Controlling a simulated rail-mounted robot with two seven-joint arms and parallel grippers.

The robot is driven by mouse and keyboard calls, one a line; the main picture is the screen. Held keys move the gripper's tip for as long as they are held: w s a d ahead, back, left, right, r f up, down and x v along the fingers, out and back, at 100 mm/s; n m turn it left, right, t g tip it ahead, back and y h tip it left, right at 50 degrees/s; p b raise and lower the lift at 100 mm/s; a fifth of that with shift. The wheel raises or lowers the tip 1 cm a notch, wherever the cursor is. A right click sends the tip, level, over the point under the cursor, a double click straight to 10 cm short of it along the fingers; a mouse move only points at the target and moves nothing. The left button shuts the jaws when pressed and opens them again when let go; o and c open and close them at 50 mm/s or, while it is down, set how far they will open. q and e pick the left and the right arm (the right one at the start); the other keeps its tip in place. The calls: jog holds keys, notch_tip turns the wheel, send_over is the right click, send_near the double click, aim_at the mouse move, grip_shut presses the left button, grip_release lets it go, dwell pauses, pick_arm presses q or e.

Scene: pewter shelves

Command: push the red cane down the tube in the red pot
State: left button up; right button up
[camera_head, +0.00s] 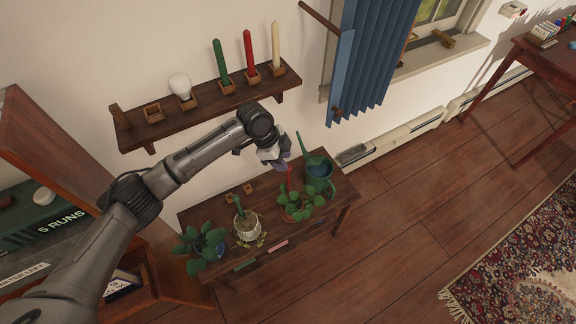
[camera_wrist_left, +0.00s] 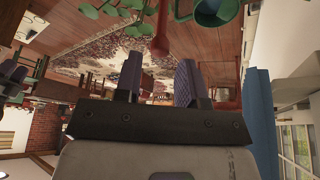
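The red pot (camera_head: 291,218) with a leafy plant stands at the right of the low bench, partly hidden by leaves. The red cane (camera_head: 290,176) stands up from it, beside my left gripper (camera_head: 279,162). In the left wrist view the cane (camera_wrist_left: 161,20) has a wider rounded end pointing toward my left gripper (camera_wrist_left: 157,75). That end appears between the lines of the two fingers, just beyond their tips. The fingers are apart with nothing held. The tube cannot be made out among the leaves. My right gripper is not in view.
A green watering can (camera_head: 319,176) stands close right of the red pot. A cream pot (camera_head: 247,229) and a blue-potted plant (camera_head: 201,243) stand to the left. Above, a wall shelf (camera_head: 213,108) holds candles and a bulb. A blue curtain (camera_head: 372,60) hangs at right.

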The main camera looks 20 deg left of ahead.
pick_arm(q)
jog(key=shift+v, duration=2.75)
jog(key=s+d+f+n+t, duration=0.1)
jog(key=s+d+f+n, duration=0.1)
jog(key=s+d+f, duration=0.35)
jog(key=s+d+f+n, duration=0.25)
jog(key=s+f, duration=0.45)
jog(key=s, duration=0.4)
jog(key=s+a+n+y, duration=0.1)
jog(key=s+a+n, duration=0.2)
jog(key=s, duration=0.3)
jog(key=s+a+n+t+y, duration=0.1)
jog(key=s+a+n, duration=0.1)
jog(key=s, duration=0.5)
jog(key=s+a+f+n+y, duration=0.1)
jog(key=s+a+n+y, duration=0.1)
jog(key=s, duration=0.5)
jog(key=shift+a+n+t, duration=0.4)
jog(key=shift+a+n, duration=0.45)
jog(key=shift+n, duration=0.3)
